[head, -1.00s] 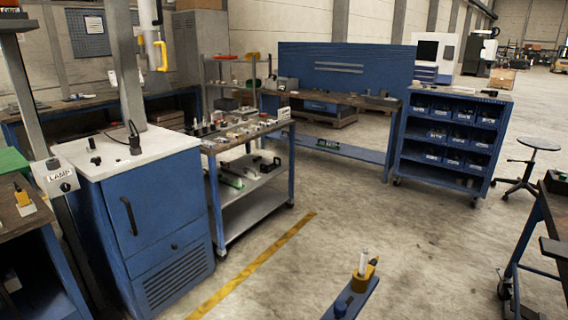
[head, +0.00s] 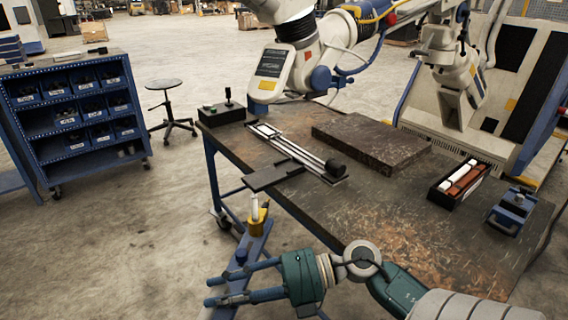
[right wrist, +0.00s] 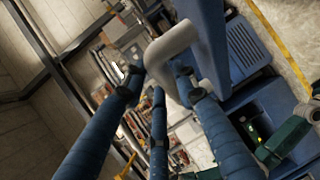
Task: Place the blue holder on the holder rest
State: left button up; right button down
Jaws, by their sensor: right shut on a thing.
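A small blue block-like fixture (head: 510,211) with a grey top sits at the right end of the dark workbench; it may be the blue holder, but I cannot tell for sure. I cannot pick out the holder rest with certainty. My right gripper (head: 208,292), with a green palm and blue fingers, is in front of the workbench, pointing left. In the right wrist view its blue fingers (right wrist: 160,85) close around a light grey bent piece (right wrist: 170,50); what this belongs to is unclear. My left gripper is not in view.
The workbench (head: 400,235) carries a rail device (head: 295,150), a dark slab (head: 370,143), a black tray (head: 438,195) with white and brown pieces, and a joystick box (head: 222,113). A large white-and-blue jointed arm (head: 290,65) hangs over it. A yellow holder (head: 257,222) stands on a blue bar.

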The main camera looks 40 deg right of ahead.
aim_at(262, 176)
jog(key=i+z, duration=0.45)
jog(key=i, duration=0.15)
jog(key=i+j+z, duration=0.1)
jog(key=i+z, duration=0.35)
jog(key=i, duration=0.15)
